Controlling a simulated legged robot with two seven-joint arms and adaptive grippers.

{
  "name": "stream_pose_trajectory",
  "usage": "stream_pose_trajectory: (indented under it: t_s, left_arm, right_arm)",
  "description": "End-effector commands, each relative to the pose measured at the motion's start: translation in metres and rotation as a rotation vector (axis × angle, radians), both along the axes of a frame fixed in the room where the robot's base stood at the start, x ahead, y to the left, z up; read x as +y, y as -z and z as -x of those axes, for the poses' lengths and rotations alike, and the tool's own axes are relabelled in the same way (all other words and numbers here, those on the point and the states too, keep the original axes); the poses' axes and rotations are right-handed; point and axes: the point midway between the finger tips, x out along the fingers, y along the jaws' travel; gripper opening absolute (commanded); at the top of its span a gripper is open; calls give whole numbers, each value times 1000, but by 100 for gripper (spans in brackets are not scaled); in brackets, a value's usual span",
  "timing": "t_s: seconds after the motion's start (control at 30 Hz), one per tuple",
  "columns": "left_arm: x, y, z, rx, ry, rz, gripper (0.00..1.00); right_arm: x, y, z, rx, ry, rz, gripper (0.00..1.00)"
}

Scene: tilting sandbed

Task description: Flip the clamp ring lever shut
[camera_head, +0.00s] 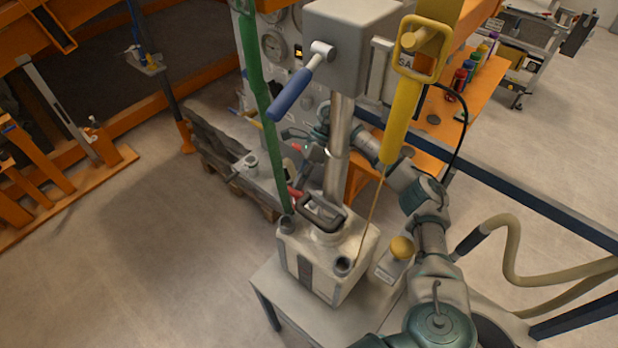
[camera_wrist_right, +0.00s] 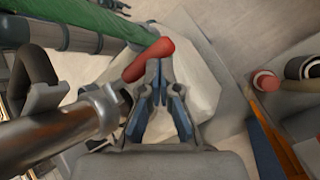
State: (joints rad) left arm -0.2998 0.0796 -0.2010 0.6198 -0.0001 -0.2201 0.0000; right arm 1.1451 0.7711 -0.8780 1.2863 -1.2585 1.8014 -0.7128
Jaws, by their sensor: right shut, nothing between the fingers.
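The red clamp ring lever (camera_wrist_right: 148,60) lies just beyond my right fingertips in the wrist view, and they overlap its near edge. I cannot tell whether they touch. My right gripper (camera_wrist_right: 159,74) is shut and empty. In the head view my right gripper (camera_head: 309,165) is small and partly hidden beside the steel pipe (camera_head: 338,150). A small red part, likely the lever (camera_head: 294,192), shows below it near the green hose. The clamp ring itself is hard to make out. My left gripper is not in view.
A pale canister (camera_head: 300,262) with a dark handle stands on a grey stand below the pipe. The green hose (camera_head: 262,100) runs beside it. A grey box with a blue-handled lever (camera_head: 290,95) and a yellow handle (camera_head: 402,120) hang above. Open floor lies left.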

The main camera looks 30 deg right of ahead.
Motion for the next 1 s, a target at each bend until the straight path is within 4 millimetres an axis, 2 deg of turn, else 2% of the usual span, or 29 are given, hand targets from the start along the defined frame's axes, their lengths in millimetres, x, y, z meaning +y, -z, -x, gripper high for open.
stream_pose_trajectory:
  t_s: [0.37,0.47,0.8,1.0]
  left_arm:
    - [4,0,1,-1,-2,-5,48]
    - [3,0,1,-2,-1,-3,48]
    - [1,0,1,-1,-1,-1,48]
    - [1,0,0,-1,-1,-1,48]
  right_arm:
    - [-6,-6,11,-1,1,-1,0]
    - [-6,-17,10,-3,2,-2,0]
    - [-6,-83,9,-3,1,-1,0]
    - [-6,-100,9,0,0,-2,0]
